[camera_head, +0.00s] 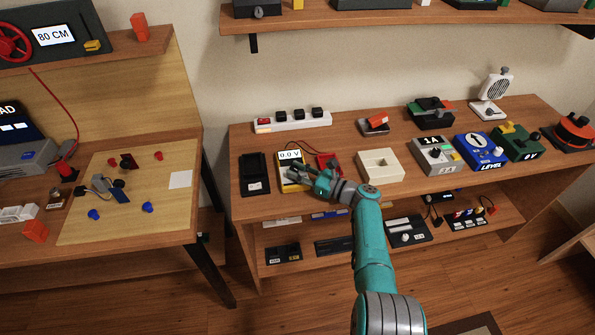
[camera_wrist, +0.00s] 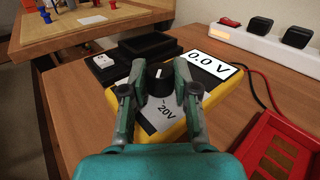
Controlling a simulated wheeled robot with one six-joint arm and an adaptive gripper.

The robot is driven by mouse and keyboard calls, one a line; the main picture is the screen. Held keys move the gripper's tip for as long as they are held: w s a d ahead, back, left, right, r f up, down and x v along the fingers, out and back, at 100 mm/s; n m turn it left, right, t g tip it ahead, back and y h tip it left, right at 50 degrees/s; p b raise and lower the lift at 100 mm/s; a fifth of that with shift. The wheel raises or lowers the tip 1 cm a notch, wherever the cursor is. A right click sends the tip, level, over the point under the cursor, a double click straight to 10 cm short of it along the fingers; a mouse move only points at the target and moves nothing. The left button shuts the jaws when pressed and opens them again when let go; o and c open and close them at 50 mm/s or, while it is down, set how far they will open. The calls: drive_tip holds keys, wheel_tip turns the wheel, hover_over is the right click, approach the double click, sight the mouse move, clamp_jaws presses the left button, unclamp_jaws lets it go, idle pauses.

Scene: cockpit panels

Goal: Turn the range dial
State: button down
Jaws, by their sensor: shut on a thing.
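The range dial (camera_wrist: 158,76) is a black knob with a white mark on the yellow multimeter (camera_wrist: 205,95), which lies on the wooden table. The multimeter's screen (camera_wrist: 210,68) reads 0.0 V, and "20V" is printed on its grey face near the dial. The multimeter also shows in the head view (camera_head: 290,157), partly hidden by my gripper. My gripper (camera_wrist: 158,85) is shut on the dial, one finger on each side of it. In the head view my gripper (camera_head: 316,175) reaches over the multimeter from the right.
A black tray (camera_head: 254,173) stands left of the multimeter, and a red tray (camera_wrist: 275,150) is at the right. Red and black leads run beside the meter. A white power strip (camera_head: 293,120) lies behind. A cream box (camera_head: 380,153) stands farther right. Bare wood lies in front.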

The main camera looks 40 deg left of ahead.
idle(0.4)
drive_tip(key=c, duration=0.9)
unclamp_jaws()
drive_tip(key=shift+o, duration=0.2)
drive_tip(key=shift+d, duration=0.1)
drive_tip(key=d, duration=0.4)
drive_tip(key=w+d, duration=0.1)
drive_tip(key=d, duration=0.2)
drive_tip(key=w+d, duration=0.1)
drive_tip(key=d, duration=0.3)
drive_tip(key=shift+d, duration=0.3)
